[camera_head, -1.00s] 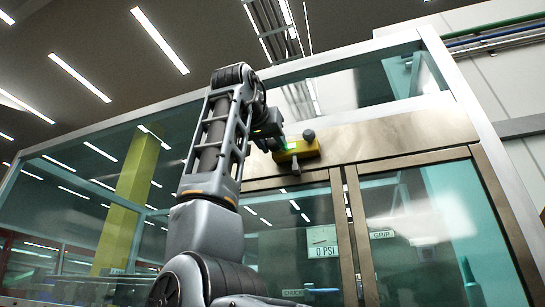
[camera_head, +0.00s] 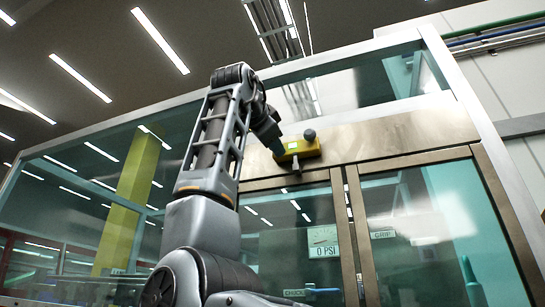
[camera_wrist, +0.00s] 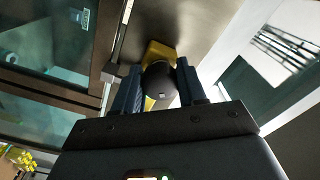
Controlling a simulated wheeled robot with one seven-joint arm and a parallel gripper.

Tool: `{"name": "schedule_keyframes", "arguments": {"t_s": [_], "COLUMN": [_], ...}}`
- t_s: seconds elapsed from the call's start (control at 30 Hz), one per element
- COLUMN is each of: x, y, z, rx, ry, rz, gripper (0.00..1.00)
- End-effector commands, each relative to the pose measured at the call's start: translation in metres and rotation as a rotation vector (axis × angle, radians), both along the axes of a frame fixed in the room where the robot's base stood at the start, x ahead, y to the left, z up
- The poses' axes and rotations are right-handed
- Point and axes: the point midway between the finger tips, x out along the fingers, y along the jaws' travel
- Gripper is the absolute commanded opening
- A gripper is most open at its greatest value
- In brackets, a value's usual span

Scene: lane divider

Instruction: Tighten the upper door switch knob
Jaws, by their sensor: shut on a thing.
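The yellow door switch box (camera_head: 300,149) is mounted on the metal panel above the doors. In the head view a dark round knob (camera_head: 310,134) shows at its right end, clear of my gripper. My gripper (camera_head: 277,150) is at the box's left end, and its fingertips are hard to make out there. In the wrist view the two blue fingers of my gripper (camera_wrist: 158,88) are shut on a black round knob (camera_wrist: 158,80), one finger on each side. Part of the yellow box (camera_wrist: 160,50) shows behind this knob. Its mounting is hidden.
Framed glass doors (camera_head: 340,240) with a gauge label (camera_head: 322,241) are below the switch box. A small pale lever (camera_head: 296,165) hangs under the box. A pale frame post (camera_head: 480,140) stands to the right. Open space lies in front of the panel.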

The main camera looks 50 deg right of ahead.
Motion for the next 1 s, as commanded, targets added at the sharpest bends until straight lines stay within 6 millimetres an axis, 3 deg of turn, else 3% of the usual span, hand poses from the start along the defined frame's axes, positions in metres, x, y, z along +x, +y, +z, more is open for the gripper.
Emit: {"name": "schedule_keyframes", "arguments": {"t_s": [0.5,1.0], "x": [0.0007,0.0015], "y": [0.0008,0.0013], "z": [0.0005,0.0006], "rx": [0.150,0.210], "ry": [-0.409,-0.570], "rz": [0.000,0.000], "gripper": [0.10,0.09]}}
